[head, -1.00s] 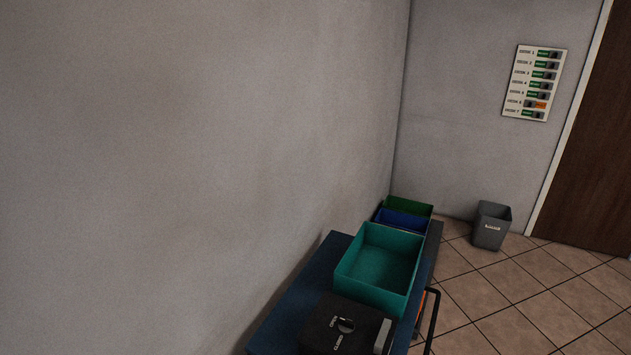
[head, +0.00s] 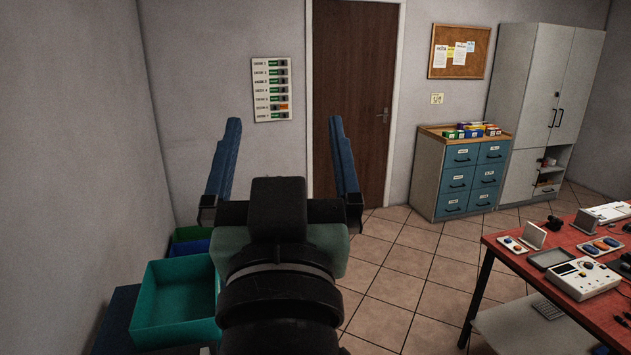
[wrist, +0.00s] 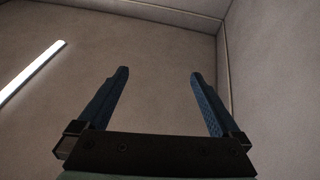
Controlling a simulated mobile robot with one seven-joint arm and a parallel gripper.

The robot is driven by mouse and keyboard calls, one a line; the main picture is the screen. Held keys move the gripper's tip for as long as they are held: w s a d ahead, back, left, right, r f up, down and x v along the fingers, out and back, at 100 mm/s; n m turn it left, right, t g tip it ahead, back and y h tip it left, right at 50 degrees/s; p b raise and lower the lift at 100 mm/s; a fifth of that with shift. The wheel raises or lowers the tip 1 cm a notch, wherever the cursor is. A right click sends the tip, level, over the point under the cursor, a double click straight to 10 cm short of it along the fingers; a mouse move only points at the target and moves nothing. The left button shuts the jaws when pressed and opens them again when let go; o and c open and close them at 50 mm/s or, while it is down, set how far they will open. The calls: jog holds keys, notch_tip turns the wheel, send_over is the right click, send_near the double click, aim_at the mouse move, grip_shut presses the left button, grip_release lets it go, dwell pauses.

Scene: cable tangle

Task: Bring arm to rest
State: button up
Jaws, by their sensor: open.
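My gripper (head: 285,165) is raised in the middle of the head view, its two blue fingers spread wide and pointing up. Nothing is between the fingers. In the wrist view my gripper (wrist: 158,88) is also open and empty, with only wall and ceiling behind it. My arm hides part of the floor and the right side of the teal bin.
A teal bin (head: 160,325) stands low at the left, with blue and green bins behind it. A red-topped table (head: 510,262) with devices is at the right. Blue drawers (head: 455,178), a cabinet (head: 545,85) and a door (head: 350,100) stand behind. Tiled floor between is clear.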

jog(key=s+d+r+t+h, duration=0.1)
jog(key=s+r+t, duration=0.3)
jog(key=s+r, duration=0.4)
jog(key=shift+s+d+r+m+t+b, duration=0.15)
jog(key=shift+d+r+m+t+b, duration=0.2)
jog(key=shift+d+r, duration=0.6)
jog(key=shift+c, duration=0.3)
